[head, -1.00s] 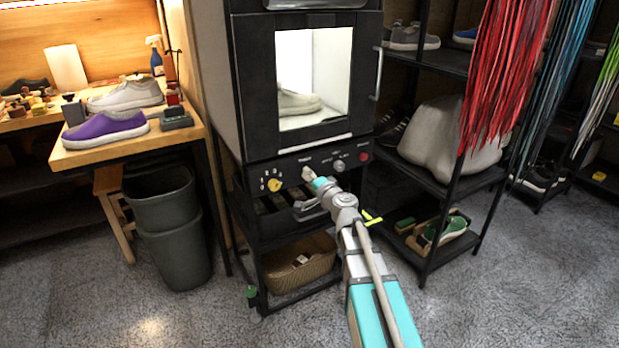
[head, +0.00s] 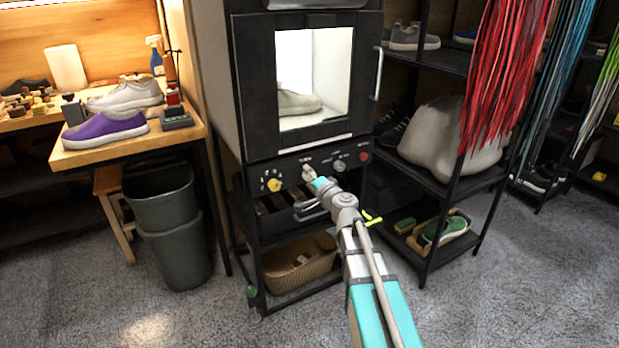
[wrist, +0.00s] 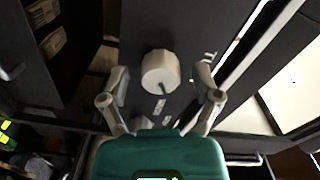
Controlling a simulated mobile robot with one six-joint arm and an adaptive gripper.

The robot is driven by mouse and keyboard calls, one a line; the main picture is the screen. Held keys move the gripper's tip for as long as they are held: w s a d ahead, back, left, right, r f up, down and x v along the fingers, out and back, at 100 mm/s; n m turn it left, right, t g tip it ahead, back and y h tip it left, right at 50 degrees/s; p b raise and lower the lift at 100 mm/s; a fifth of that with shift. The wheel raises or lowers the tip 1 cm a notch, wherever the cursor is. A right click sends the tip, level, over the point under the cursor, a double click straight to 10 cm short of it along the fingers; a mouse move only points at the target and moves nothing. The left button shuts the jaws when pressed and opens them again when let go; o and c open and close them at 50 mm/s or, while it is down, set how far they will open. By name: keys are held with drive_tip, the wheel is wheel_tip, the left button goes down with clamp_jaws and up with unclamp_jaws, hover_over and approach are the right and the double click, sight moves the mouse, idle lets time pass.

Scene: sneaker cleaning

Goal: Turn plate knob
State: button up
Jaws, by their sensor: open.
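A dark cabinet with a lit window has a black control panel (head: 318,166) below its door. In the wrist view a pale round knob (wrist: 160,72) stands out from this panel, with small white lettering that I cannot read clearly. My gripper (wrist: 160,80) is open, with one finger on each side of the knob and visible gaps between. In the head view my gripper (head: 309,174) is at the panel's middle and mostly hides that knob. A yellow knob (head: 274,184) is to its left, and a grey knob (head: 339,165) to its right.
A red button (head: 363,156) sits at the panel's right end. A vertical door handle (head: 378,75) is above. A wicker basket (head: 299,263) is on the shelf below. A shoe rack (head: 440,180) stands close on the right, and a grey bin (head: 176,240) on the left.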

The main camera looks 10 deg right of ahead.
drive_tip(key=shift+s, duration=0.1)
drive_tip(key=v, duration=1.1)
drive_tip(key=shift+s, duration=0.35)
drive_tip(key=s+a+f+n+g+y+p, duration=0.2)
drive_tip(key=s+a+f+n+g, duration=0.4)
drive_tip(key=a+f+n+g, duration=0.25)
drive_tip(key=s+d+f+n+g+h+p, duration=0.1)
drive_tip(key=s+d+f+g+h, duration=0.1)
drive_tip(key=s+f+g+h, duration=0.3)
drive_tip(key=s+d+f+n+g+h+p, duration=0.1)
drive_tip(key=s+d+g+h, duration=0.25)
drive_tip(key=s, duration=0.25)
wheel_tip(320, 180, up, 37)
drive_tip(key=p, duration=3.7)
drive_tip(key=shift+a+r+y, duration=0.2)
drive_tip(key=shift+a+y, duration=0.2)
drive_tip(key=shift+y, duration=0.05)
drive_tip(key=shift+s, duration=0.1)
